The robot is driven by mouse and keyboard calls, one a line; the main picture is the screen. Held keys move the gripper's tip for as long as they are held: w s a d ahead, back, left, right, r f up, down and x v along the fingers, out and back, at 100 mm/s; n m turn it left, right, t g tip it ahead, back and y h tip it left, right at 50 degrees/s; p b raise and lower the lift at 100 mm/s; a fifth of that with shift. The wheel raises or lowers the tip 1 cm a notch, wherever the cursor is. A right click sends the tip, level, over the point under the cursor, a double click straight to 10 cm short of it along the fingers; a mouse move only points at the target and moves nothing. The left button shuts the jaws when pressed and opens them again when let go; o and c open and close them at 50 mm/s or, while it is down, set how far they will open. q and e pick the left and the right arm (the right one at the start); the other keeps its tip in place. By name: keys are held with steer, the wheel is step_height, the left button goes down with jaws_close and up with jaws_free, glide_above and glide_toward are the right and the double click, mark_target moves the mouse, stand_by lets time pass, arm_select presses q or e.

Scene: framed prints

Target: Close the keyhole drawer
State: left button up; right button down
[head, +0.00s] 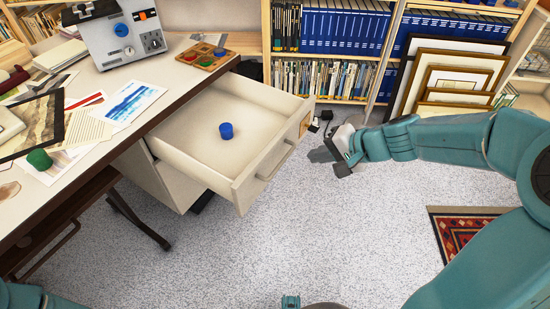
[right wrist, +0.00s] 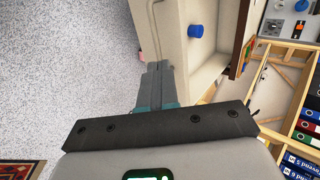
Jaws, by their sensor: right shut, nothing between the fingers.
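The cream drawer (head: 190,135) under the desk is pulled well out. Its front panel (head: 246,187) bears a bar handle (head: 275,160) and a brown patch (head: 305,122) near the far end; I cannot make out a keyhole. A blue cylinder (head: 226,131) stands inside the drawer. My right gripper (head: 322,154) is just right of the front panel, outside the drawer. In the right wrist view its fingers (right wrist: 157,68) are shut and empty, close to the handle (right wrist: 152,30); contact cannot be told. The blue cylinder (right wrist: 195,31) shows beyond. My left gripper is out of view.
The desk (head: 180,60) carries a grey device (head: 120,35), a wooden tray (head: 207,56), prints and a green cylinder (head: 39,159). Bookshelves (head: 335,55) and leaning frames (head: 455,75) stand behind. A patterned rug (head: 470,230) lies right. The speckled floor (head: 320,230) before the drawer is clear.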

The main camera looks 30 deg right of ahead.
mark_target(269, 156)
steer(key=b+x, duration=0.3)
steer(key=x, duration=0.6)
steer(key=shift+w+f, duration=0.1)
steer(key=shift+f, duration=0.3)
steer(key=w, duration=0.1)
steer(key=w+a+p, duration=0.1)
steer(key=w, duration=0.1)
steer(key=shift+a, duration=0.35)
steer(key=shift+w+a, duration=0.15)
steer(key=shift+w, duration=0.3)
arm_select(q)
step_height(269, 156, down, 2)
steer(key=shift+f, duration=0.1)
